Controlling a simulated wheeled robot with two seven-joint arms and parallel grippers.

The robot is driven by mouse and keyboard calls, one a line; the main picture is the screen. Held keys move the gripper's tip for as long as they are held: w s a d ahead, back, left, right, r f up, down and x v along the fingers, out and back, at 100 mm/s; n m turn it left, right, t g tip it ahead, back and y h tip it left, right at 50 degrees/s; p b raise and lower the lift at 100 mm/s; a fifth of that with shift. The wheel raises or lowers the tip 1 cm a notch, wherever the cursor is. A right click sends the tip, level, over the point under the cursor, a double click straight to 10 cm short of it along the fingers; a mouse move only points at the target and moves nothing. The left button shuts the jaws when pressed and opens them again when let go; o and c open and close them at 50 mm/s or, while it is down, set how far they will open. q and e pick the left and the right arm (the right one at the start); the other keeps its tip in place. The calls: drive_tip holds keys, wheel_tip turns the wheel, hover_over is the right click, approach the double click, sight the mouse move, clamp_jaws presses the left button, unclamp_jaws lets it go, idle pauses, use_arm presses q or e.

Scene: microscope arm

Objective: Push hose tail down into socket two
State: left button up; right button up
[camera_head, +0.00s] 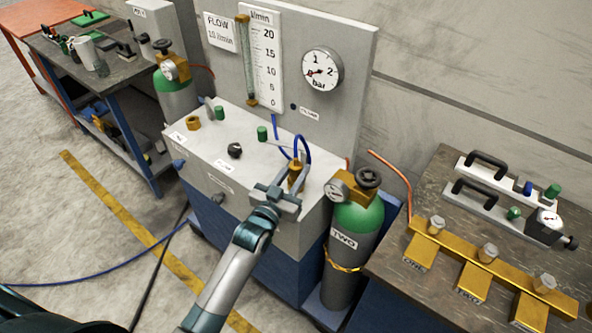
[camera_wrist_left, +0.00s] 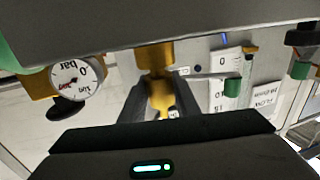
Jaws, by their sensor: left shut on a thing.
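My left gripper (camera_head: 294,181) reaches over the white top of the bench unit (camera_head: 225,150). It is shut on the brass hose tail (camera_head: 295,170), which stands roughly upright between the fingers. A blue hose (camera_head: 304,143) loops up from the hose tail's top and back toward the panel. In the left wrist view the fingers (camera_wrist_left: 161,105) close on the brass hose tail (camera_wrist_left: 162,97), beside a wider brass part (camera_wrist_left: 155,56). I cannot tell whether that part is socket two or how deep the tail sits. A brass fitting (camera_head: 193,123) stands at the top's left. My right gripper is not in view.
A green-topped cylinder marked TWO (camera_head: 357,225) with a gauge stands close right of my left gripper. Another cylinder (camera_head: 175,92) stands left. The flow panel (camera_head: 291,50) rises behind. A right-hand table holds a brass manifold (camera_head: 487,255).

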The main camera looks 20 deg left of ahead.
use_arm(q)
drive_tip(key=shift+f+b, duration=0.35)
drive_tip(key=shift+f, duration=0.25)
drive_tip(key=o, duration=1.3)
drive_tip(key=shift+s, duration=0.1)
drive_tip(key=shift+s+a+f, duration=0.1)
drive_tip(key=shift+s+f, duration=0.05)
drive_tip(key=shift+s, duration=0.35)
drive_tip(key=shift+s+a+b, duration=0.4)
drive_tip(key=shift+s+b, duration=0.35)
drive_tip(key=shift+s, duration=1.95)
drive_tip(key=shift+s+a+b, duration=0.4)
drive_tip(key=shift+s+b, duration=0.35)
drive_tip(key=shift+s, duration=1.9)
drive_tip(key=shift+s+a+b, duration=0.4)
drive_tip(key=shift+s+b, duration=0.35)
drive_tip(key=shift+s, duration=1.95)
